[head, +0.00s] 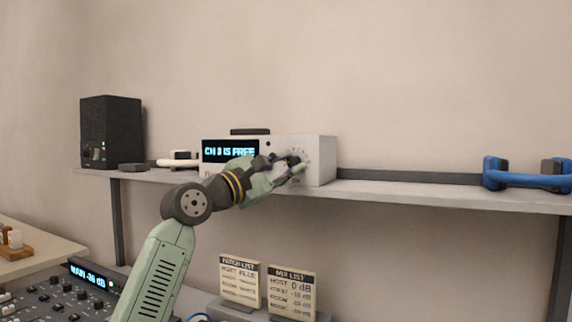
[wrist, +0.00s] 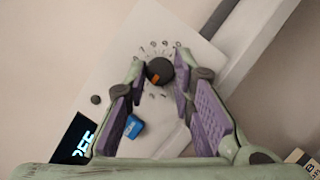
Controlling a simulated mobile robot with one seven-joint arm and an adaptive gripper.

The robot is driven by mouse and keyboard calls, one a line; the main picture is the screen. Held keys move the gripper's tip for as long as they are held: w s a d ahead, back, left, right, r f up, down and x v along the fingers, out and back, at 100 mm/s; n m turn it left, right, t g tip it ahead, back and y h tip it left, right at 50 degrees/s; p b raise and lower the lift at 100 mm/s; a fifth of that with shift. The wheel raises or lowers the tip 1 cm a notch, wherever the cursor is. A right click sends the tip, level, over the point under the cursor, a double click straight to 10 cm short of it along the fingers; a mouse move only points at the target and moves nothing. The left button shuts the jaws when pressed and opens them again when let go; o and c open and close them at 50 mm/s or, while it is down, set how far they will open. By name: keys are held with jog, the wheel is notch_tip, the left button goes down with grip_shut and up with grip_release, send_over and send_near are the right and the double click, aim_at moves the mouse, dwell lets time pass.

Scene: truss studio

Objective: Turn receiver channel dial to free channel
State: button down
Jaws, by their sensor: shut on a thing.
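The white receiver (head: 320,160) stands on the wall shelf. Its dark display (head: 231,150) shows blue text that reads "CH ... IS FREE"; the digit looks like 3 or 8. The round dark channel dial (wrist: 160,70) has an orange pointer mark and a ring of small printed marks around it. My gripper (head: 296,165) is at the right part of the receiver's front. In the wrist view, my gripper (wrist: 159,72) has its fingertips on either side of the dial, shut on it. The fingers partly hide the dial in the head view.
A black speaker (head: 111,132) stands on the shelf at left, with small items between it and the receiver. A blue-handled object (head: 525,180) lies at the shelf's right. Below are a mixer (head: 70,295), a patch list card (head: 240,280) and a mix list card (head: 292,292).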

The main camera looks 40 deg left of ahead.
jog(key=shift+m+g, duration=0.3)
jog(key=shift+m, duration=0.4)
jog(key=c, duration=1.4)
grip_release()
jog(key=shift+o, duration=0.2)
jog(key=v, duration=1.2)
jog(key=shift+a+h, duration=0.15)
jog(key=shift+h, duration=0.15)
